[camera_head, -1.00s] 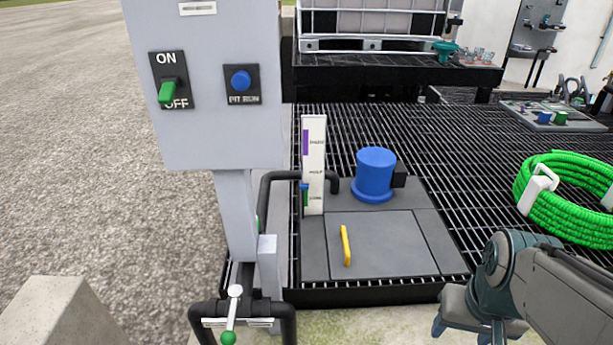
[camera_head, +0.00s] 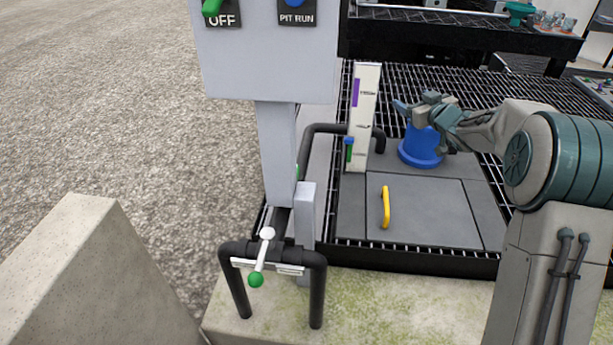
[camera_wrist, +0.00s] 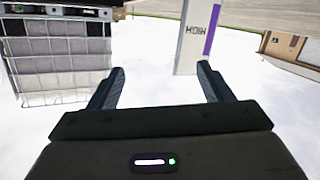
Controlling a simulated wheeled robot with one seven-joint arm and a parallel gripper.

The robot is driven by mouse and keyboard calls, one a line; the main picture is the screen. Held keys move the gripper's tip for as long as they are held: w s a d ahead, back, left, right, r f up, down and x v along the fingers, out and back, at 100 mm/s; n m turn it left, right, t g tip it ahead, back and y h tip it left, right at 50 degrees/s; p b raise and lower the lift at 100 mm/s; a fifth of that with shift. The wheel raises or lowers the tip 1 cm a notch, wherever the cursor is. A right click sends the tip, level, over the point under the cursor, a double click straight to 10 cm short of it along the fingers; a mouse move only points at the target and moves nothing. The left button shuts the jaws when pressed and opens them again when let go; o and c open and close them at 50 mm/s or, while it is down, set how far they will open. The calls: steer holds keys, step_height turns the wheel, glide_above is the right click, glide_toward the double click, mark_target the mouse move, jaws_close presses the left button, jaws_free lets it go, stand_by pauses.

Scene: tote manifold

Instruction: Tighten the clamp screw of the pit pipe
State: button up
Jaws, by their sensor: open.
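The black pit pipe (camera_head: 318,285) runs from the pit cover past the panel post and bends down at the front kerb. A white lever with a green ball (camera_head: 256,279) sits on its front bend, above a pale flat plate (camera_head: 290,269). I cannot tell which part is the clamp screw. My gripper (camera_head: 412,106) is in front of the blue pump (camera_head: 420,150) in the head view, well away from the lever. In the wrist view its fingers (camera_wrist: 158,80) are apart with nothing between them. The pipe does not show in the wrist view.
A white level gauge (camera_head: 364,115) stands by the pipe; it also shows in the wrist view (camera_wrist: 192,40). The grey panel box (camera_head: 265,65) stands over the pipe. A concrete block (camera_head: 80,270) is at lower left. The pit cover (camera_head: 425,205) has a yellow handle.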

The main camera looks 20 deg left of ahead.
steer(key=a+f+n+g+y, duration=0.4)
steer(key=a+f+y, duration=0.15)
steer(key=a, duration=0.35)
steer(key=s+a+f+n+g+b, duration=0.1)
steer(key=s+a+f+n+g, duration=0.35)
steer(key=s+f+g, duration=0.3)
steer(key=s+a+f+n+g+b, duration=0.2)
steer(key=s+a+f+n+g, duration=0.25)
steer(key=s+f+g, duration=0.35)
steer(key=shift+m+y, duration=0.35)
steer(key=shift+m, duration=0.05)
steer(key=a, duration=0.4)
steer(key=s+a+b, duration=0.1)
steer(key=a, duration=0.1)
steer(key=shift+a+f, duration=0.15)
steer(key=shift+a, duration=0.1)
steer(key=c, duration=1)
